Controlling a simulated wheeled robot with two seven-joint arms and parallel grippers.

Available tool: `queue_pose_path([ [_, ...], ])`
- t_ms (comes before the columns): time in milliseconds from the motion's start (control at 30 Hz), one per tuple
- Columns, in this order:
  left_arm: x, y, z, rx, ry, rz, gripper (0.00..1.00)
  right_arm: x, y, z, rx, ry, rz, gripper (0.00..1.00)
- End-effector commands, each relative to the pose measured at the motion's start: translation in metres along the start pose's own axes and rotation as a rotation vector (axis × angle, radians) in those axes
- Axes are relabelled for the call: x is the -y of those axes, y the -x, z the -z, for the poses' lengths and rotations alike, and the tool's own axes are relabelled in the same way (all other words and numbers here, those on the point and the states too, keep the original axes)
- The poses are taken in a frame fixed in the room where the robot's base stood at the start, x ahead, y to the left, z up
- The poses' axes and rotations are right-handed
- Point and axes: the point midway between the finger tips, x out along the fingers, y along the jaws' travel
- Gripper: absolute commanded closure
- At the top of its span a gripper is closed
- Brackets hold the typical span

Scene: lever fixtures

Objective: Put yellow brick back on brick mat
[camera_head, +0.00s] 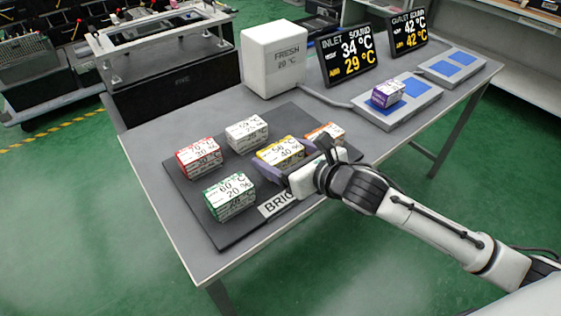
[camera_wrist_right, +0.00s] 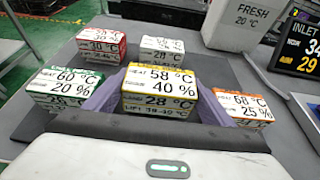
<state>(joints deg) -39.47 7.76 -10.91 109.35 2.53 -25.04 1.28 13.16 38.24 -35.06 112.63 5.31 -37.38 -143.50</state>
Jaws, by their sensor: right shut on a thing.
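The yellow brick (camera_head: 280,151) is over the dark brick mat (camera_head: 240,235), among the other bricks. It is labelled 58 °C and 40 %. My right gripper (camera_head: 284,158) is shut on it, with a purple finger on each side. In the right wrist view the yellow brick (camera_wrist_right: 160,90) sits upright between the purple fingers. I cannot tell whether its underside touches the mat. My left gripper is not in view.
Red (camera_head: 199,158), white (camera_head: 247,133), green (camera_head: 229,196) and orange (camera_head: 326,134) bricks stand around it on the mat. A purple brick (camera_head: 388,93) sits on a grey-blue plate at the right.

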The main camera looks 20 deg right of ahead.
Motion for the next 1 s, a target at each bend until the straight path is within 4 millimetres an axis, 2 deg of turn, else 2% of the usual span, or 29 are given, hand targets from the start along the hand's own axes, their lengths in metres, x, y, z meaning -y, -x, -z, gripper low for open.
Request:
queue_pose_path([
  [100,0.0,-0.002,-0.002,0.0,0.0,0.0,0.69,-0.001,-0.008,0.018,0.0,-0.005,-0.001,0.59],
  [167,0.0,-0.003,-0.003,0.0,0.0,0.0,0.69,0.0,-0.009,0.022,0.001,-0.003,0.0,0.59],
  [500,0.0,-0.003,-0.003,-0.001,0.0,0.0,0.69,0.0,-0.011,0.024,0.003,0.001,0.0,0.59],
  [533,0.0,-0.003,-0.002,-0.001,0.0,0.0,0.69,0.0,-0.011,0.025,0.0,0.0,0.0,0.2],
  [600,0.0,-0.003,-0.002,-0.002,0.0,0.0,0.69,0.0,-0.011,0.025,0.0,0.0,0.0,0.08],
  [633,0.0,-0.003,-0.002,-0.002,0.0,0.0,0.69,0.0,-0.011,0.025,0.0,0.0,0.0,0.05],
  [1000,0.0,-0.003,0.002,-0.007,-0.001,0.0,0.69,0.0,-0.007,0.023,-0.002,0.0,0.0,0.05],
])
